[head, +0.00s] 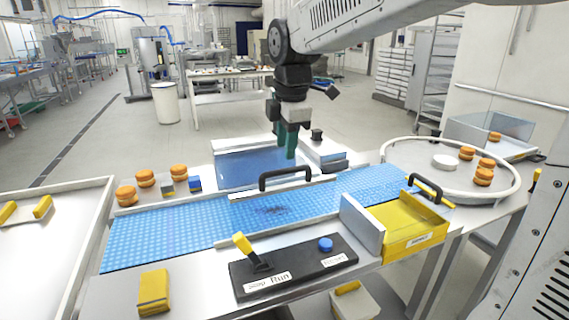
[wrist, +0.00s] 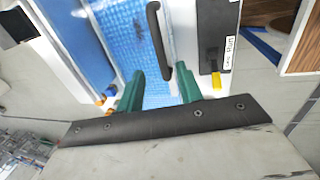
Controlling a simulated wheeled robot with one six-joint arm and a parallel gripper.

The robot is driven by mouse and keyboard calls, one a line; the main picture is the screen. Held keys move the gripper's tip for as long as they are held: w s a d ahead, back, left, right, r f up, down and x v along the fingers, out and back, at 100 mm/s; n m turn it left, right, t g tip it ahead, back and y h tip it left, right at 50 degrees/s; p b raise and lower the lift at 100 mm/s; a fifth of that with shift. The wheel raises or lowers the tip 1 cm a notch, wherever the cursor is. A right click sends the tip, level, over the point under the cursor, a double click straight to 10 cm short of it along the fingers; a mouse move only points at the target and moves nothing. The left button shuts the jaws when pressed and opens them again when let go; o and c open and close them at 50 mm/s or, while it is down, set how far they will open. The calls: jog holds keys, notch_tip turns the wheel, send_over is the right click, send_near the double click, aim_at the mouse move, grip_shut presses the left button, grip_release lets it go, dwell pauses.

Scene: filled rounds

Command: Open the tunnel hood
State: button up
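A dark smudge (head: 270,210) shows on the belt by the hood. My gripper (head: 290,155) points down just above and behind the handle, apart from it. In the wrist view its green fingers (wrist: 160,82) are spread wide with nothing between the tips, and the handle lies beyond them.
In front stands a black control box (head: 300,272) with a yellow lever (head: 242,243) and a blue button (head: 326,244). A yellow drawer-like bin (head: 412,238) with a black handle is at right. Orange filled rounds (head: 178,170) stand behind the belt; others sit on the round table (head: 415,160).

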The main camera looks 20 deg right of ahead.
aim_at(284, 170)
jog(key=f, duration=0.3)
jog(key=w+f, duration=0.1)
jog(key=f, duration=0.2)
jog(key=shift+r, duration=0.15)
grip_shut()
